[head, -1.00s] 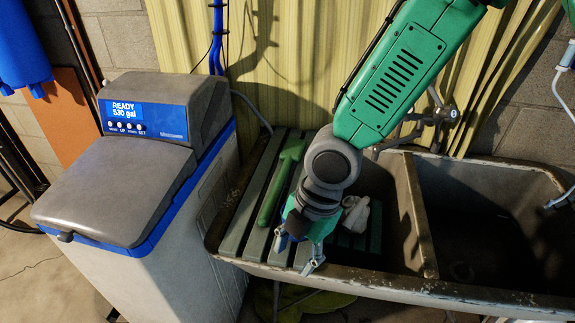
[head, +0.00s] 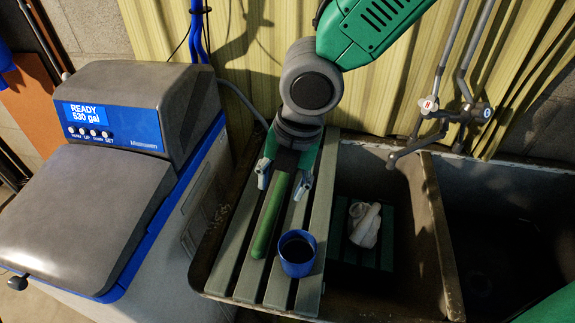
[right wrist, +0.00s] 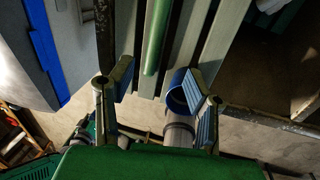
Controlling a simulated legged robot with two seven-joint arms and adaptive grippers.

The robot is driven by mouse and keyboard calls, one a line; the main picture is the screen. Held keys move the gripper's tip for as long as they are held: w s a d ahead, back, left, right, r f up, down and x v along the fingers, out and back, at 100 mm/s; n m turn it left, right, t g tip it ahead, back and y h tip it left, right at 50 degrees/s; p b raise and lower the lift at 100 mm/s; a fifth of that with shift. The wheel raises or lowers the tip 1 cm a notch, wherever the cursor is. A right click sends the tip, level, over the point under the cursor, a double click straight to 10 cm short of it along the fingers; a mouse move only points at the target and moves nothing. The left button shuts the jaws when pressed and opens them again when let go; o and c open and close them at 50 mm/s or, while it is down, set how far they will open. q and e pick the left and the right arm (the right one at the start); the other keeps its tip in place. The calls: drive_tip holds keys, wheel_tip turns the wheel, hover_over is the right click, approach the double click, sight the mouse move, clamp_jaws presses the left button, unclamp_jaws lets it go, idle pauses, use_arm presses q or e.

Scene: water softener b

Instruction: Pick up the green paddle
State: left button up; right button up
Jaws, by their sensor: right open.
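The green paddle (head: 266,222) lies lengthwise on the grey-green slats over the left part of the sink. Its far end is hidden behind my right gripper. My right gripper (head: 283,184) is open and empty, pointing down, with one finger on each side of the paddle's line in the head view. I cannot tell how far above it the fingertips are. In the right wrist view the paddle (right wrist: 156,42) runs up from between the two fingers (right wrist: 160,92). My left gripper is not in view.
A blue cup (head: 297,254) with dark contents stands on the slats just right of the paddle's near end. A crumpled whitish cloth (head: 366,226) lies lower in the sink basin. The water softener (head: 80,205) stands at the left. A tap (head: 440,115) rises behind the sink.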

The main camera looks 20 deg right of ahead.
drive_tip(key=b, duration=0.1)
hover_over(270, 218)
drive_tip(key=s, duration=0.2)
drive_tip(key=f, duration=0.6)
drive_tip(key=shift+w+a, duration=0.2)
drive_tip(key=shift+w+d+f, duration=0.15)
drive_tip(key=shift+d+f, duration=0.1)
drive_tip(key=shift+f, duration=0.1)
drive_tip(key=shift+d+f, duration=0.25)
drive_tip(key=shift+d, duration=0.05)
drive_tip(key=f, duration=0.2)
drive_tip(key=w+f+b, duration=0.1)
drive_tip(key=f, duration=0.1)
drive_tip(key=shift+w+f, duration=0.15)
drive_tip(key=shift+a+f, duration=0.15)
drive_tip(key=shift+a, duration=0.65)
drive_tip(key=shift+c, duration=0.5)
drive_tip(key=c, duration=0.7)
drive_tip(key=shift+d, duration=0.2)
clamp_jaws()
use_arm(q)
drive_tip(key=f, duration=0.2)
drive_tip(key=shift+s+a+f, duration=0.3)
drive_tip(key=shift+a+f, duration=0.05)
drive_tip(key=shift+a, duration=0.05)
use_arm(e)
drive_tip(key=shift+d, duration=0.25)
